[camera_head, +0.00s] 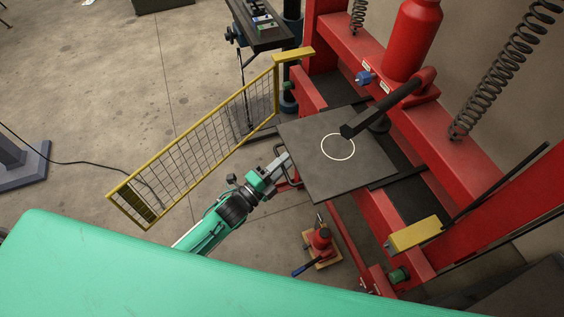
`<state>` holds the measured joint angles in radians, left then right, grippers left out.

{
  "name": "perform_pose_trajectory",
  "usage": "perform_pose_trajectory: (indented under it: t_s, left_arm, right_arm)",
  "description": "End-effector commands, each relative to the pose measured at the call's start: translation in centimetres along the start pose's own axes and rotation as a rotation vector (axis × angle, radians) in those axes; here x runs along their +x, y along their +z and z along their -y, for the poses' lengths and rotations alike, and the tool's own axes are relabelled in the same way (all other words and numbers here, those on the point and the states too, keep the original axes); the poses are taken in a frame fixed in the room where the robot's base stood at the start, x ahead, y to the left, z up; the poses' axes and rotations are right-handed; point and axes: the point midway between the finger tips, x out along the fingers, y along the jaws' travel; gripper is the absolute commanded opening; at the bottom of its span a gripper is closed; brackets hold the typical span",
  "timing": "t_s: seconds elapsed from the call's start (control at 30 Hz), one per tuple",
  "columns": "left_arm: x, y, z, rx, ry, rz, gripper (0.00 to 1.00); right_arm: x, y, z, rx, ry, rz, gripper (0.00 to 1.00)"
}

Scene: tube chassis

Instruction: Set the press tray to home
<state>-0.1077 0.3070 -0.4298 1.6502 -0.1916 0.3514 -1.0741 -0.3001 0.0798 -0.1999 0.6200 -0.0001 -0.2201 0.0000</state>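The press tray (314,171) is a dark flat plate with a white ring on it. It lies on the red press frame, tilted in the picture, with its left corner out toward the yellow guard. A thin red handle (291,184) shows at its near left edge. My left gripper (281,163) is at that edge, close to the handle. I cannot tell whether it touches the handle or the tray, or whether its fingers are open. My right gripper is not in view.
A yellow mesh guard (190,150) stands just left of my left arm. The red press (470,150) has a black lever (385,108) over the tray. A red jack (321,239) stands on the floor below. A yellow block (414,234) sits right of the tray.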

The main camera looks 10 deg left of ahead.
Motion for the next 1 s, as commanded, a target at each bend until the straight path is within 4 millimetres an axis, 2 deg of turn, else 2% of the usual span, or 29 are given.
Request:
perform_pose_trajectory:
  t_s: [0.23,0.4,0.63,0.77,1.0]
  left_arm:
    - [0.1,0.0,0.0,0.0,0.0,0.0,0.31]
    - [0.1,0.0,0.0,0.0,-0.001,0.0,0.0]
    - [0.5,-0.1,0.1,-0.002,-0.006,0.0,0.0]
    - [2.7,-1.0,-0.4,-0.003,-0.012,-0.001,0.0]
    - [8.7,-3.4,-1.6,-0.004,-0.016,-0.002,0.0]
  right_arm:
    - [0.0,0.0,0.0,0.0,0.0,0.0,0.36]
    - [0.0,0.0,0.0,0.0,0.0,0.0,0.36]
    - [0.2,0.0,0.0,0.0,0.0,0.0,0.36]
    - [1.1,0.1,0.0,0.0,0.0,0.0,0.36]
    - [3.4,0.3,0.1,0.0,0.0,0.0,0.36]
